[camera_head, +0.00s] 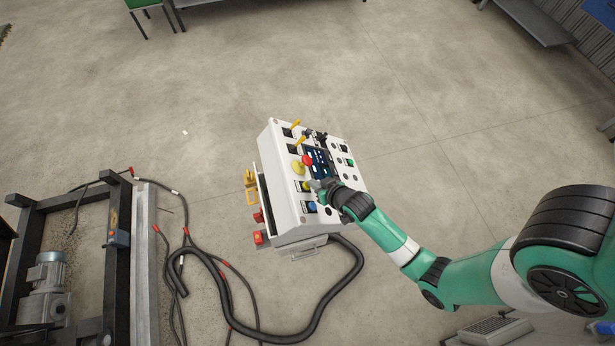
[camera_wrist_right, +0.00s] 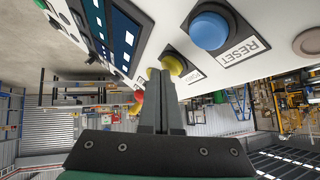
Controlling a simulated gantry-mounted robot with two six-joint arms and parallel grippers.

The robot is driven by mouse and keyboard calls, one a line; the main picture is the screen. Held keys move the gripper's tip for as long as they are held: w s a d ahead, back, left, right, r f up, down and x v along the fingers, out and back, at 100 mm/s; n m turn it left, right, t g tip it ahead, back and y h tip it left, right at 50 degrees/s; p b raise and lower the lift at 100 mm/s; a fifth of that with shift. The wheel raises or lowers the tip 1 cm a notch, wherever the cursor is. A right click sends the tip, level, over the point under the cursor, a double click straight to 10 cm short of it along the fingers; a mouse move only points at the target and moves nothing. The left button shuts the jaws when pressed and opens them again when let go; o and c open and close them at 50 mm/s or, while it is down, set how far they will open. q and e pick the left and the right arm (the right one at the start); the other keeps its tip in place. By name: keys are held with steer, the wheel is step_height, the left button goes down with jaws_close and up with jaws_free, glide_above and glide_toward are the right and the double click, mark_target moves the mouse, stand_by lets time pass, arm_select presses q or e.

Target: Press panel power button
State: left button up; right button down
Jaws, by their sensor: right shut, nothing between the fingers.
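The white control panel (camera_head: 285,208) stands tilted near the middle of the head view, with several buttons, levers and a dark screen (camera_head: 319,163). My right gripper (camera_head: 318,186) is shut and empty at the panel's lower face. In the right wrist view its fingertips (camera_wrist_right: 160,74) are close to a yellow button (camera_wrist_right: 173,63); I cannot tell whether they touch it. A blue button (camera_wrist_right: 209,30) labelled RESET sits beside it. A green button (camera_head: 350,162) is on the panel's right side. My left gripper is out of view.
A red knob on a yellow base (camera_head: 303,163) and yellow-handled levers (camera_head: 296,124) stick up from the panel. Black cables (camera_head: 290,338) loop on the floor below. A dark metal frame with a motor (camera_head: 47,277) stands at the left. The floor beyond the panel is mostly clear.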

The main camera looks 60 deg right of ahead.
steer(key=shift+w+a+f, duration=0.1)
steer(key=shift+w+f, duration=0.05)
steer(key=shift+f, duration=0.1)
steer(key=shift+r, duration=0.1)
stand_by(0.4)
steer(key=shift+s+d+r+p, duration=0.25)
steer(key=shift+s+r+p, duration=0.1)
steer(key=shift+r+p, duration=0.3)
steer(key=shift+s, duration=0.1)
steer(key=shift+d, duration=0.1)
steer(key=r+p, duration=0.1)
steer(key=s+d+r+p, duration=0.1)
steer(key=p, duration=0.1)
steer(key=s+d+r+p, duration=0.1)
steer(key=shift+s+r+p, duration=0.2)
steer(key=shift+r+p, duration=0.1)
steer(key=shift+r, duration=0.05)
stand_by(0.5)
